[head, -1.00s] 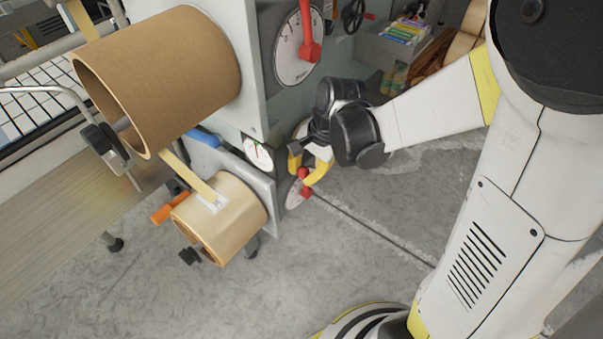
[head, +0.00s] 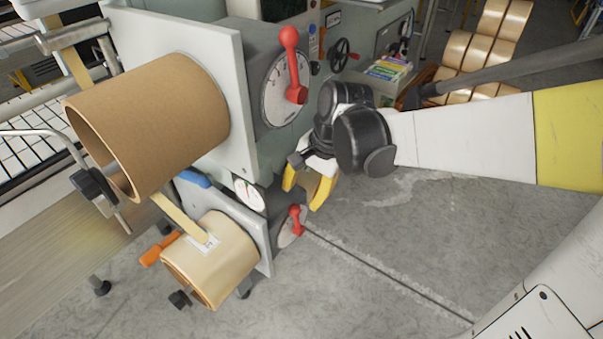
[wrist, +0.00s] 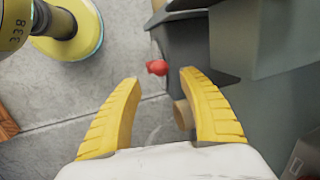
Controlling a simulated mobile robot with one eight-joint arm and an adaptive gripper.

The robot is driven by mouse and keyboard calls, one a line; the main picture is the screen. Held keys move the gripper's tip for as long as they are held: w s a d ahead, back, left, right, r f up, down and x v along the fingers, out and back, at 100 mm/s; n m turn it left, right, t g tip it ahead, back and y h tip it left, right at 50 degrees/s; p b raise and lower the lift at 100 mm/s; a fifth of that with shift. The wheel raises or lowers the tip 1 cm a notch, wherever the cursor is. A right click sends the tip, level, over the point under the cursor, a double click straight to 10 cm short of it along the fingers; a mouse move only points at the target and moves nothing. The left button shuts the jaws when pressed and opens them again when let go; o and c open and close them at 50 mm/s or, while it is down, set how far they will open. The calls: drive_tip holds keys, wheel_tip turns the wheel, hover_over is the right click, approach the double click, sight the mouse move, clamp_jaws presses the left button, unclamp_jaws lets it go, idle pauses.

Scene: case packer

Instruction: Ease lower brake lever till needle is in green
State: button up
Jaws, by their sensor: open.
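The lower brake lever (head: 297,220) is short and red, on a pale dial low on the machine's side. Its red knob (wrist: 157,67) shows in the wrist view, just beyond my fingertips and between their lines. My gripper (head: 301,198) has yellow fingers, spread open and empty. In the head view it is just above the lever, apart from it. The round white needle gauge (head: 249,194) is left of my gripper, above the lower roll. It is too small to read where its needle stands against the green.
A larger red lever (head: 291,65) on a bigger dial is above. A large brown roll (head: 150,120) and a smaller tan roll (head: 211,262) stick out at left. An orange handle (head: 158,250) is beside the small roll. Floor at right of the lower lever is clear.

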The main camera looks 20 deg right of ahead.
drive_tip(key=v, duration=0.4)
drive_tip(key=shift+r, duration=0.15)
idle(1.4)
drive_tip(key=s+d+r+n+t+h, duration=0.1)
drive_tip(key=s+r+n+t+h, duration=0.1)
drive_tip(key=s+n+t, duration=0.3)
drive_tip(key=s+n, duration=0.4)
drive_tip(key=n, duration=0.1)
drive_tip(key=shift+d+h, duration=0.25)
drive_tip(key=shift+h, duration=0.05)
idle(1.4)
